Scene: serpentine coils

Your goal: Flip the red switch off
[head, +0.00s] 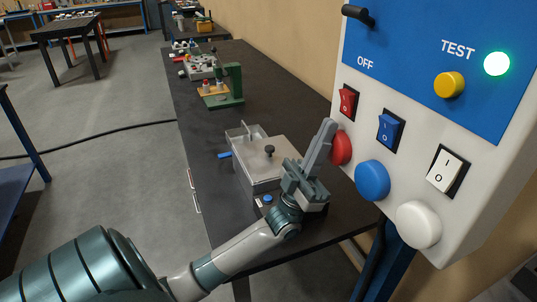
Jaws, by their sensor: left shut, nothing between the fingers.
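The red switch (348,102) is a small rocker in a dark frame on the white front of the control panel, at its left edge. Which side of it is pressed in is too small to tell. My left gripper (328,127) is shut and empty, with its fingers pointing up. Its tips are just below and to the left of the red switch, with a visible gap in the picture. The fingers overlap the left edge of the round red button (342,149); I cannot tell whether they touch it. My right gripper is not in view.
A blue switch (390,131), a white switch (448,171), a blue button (373,181) and a white button (418,225) sit right of the gripper. A grey box (262,165) stands on the dark table (210,140) behind the arm. A green light (497,64) glows above.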

